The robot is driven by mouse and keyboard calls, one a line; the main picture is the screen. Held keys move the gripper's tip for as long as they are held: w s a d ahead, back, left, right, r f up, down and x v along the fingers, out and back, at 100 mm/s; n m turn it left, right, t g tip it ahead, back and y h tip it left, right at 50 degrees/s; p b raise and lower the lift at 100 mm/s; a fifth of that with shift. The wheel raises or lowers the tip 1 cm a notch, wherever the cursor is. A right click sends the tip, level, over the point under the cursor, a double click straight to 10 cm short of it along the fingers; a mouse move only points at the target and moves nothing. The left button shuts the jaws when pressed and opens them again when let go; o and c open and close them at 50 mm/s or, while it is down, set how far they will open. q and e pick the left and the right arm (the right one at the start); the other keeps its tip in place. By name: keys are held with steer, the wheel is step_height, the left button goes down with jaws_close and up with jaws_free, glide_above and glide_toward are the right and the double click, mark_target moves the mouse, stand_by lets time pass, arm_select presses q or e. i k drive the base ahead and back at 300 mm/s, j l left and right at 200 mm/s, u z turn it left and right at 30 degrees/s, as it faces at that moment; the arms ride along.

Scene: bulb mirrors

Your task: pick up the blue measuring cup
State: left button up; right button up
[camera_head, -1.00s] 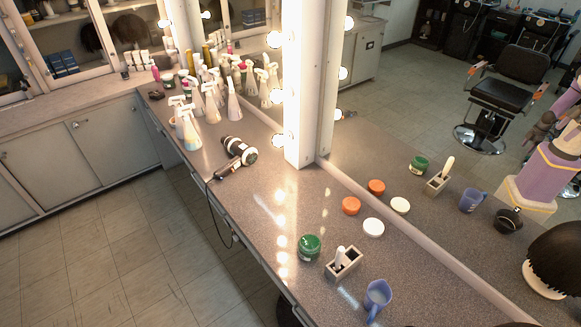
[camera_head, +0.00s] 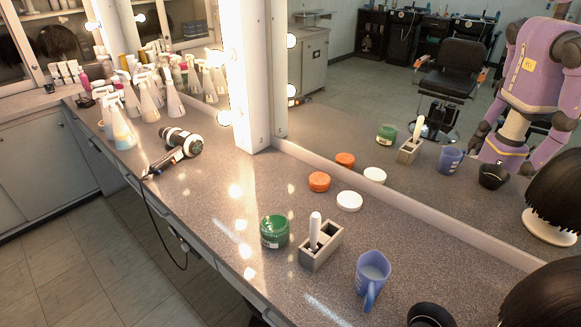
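The blue measuring cup (camera_head: 371,275) stands upright on the speckled counter at the lower middle right, its handle toward the front edge. Its reflection shows in the mirror behind it. Neither of my grippers is directly in view near the cup. My purple body and arms appear only as a reflection in the mirror at the right, with the gripper state too small to tell.
Beside the cup are a grey holder (camera_head: 321,246) with a white-handled item, a green jar (camera_head: 274,231), and a black round item (camera_head: 431,315). Orange (camera_head: 319,181) and white (camera_head: 349,201) lids lie behind. Dark hair (camera_head: 545,300) fills the lower right corner.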

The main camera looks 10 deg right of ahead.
mark_target(373, 270)
steer(key=l+z, duration=0.35)
steer(key=i+l+z, duration=0.1)
steer(key=z, duration=0.3)
